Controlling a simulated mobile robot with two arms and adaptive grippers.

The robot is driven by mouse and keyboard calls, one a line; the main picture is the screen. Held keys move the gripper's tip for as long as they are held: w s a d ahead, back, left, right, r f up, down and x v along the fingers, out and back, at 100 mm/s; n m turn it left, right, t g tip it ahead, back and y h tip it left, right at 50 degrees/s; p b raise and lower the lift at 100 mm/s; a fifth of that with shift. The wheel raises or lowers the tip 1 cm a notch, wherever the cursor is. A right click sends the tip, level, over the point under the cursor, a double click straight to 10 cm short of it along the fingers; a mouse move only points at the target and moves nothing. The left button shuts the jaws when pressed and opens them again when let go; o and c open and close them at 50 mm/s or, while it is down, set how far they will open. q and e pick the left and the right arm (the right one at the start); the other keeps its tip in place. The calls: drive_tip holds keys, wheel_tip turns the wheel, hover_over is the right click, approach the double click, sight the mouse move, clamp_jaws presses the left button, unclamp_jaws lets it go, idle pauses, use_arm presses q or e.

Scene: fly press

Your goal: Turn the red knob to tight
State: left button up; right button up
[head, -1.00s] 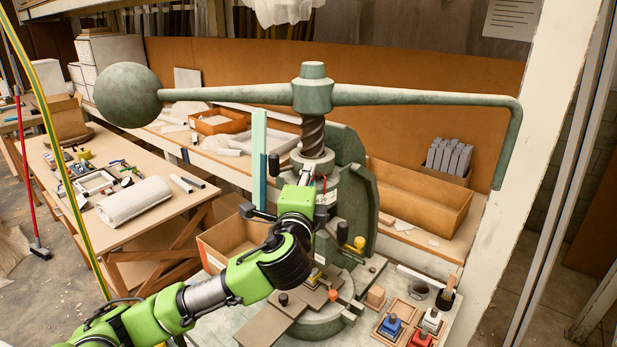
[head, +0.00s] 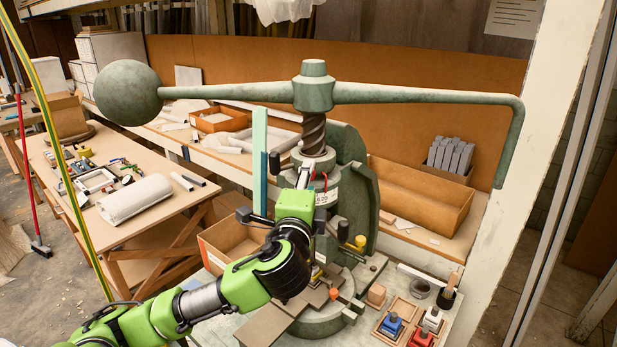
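The fly press (head: 362,200) stands in the middle, with its long lever (head: 420,96) and round weight (head: 128,93) above. A small orange-red knob (head: 334,293) shows low at the press base, just right of my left arm. A thin red part (head: 325,181) also shows beside the ram, and I cannot tell what it is. My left arm reaches in from the lower left, its green wrist in front of the ram. Its fingers cannot be made out clearly, nor can any contact with a knob. My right gripper is not in view.
A black knob (head: 342,231) and a yellow knob (head: 360,242) sit on the press's right side. Small trays with blue, white and red-topped pieces (head: 420,338) stand at lower right. An open cardboard box (head: 222,250) is left of the press. A side table (head: 150,212) stands farther left.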

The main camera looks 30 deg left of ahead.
use_arm(q)
drive_tip(key=v, duration=0.5)
drive_tip(key=shift+s, duration=0.15)
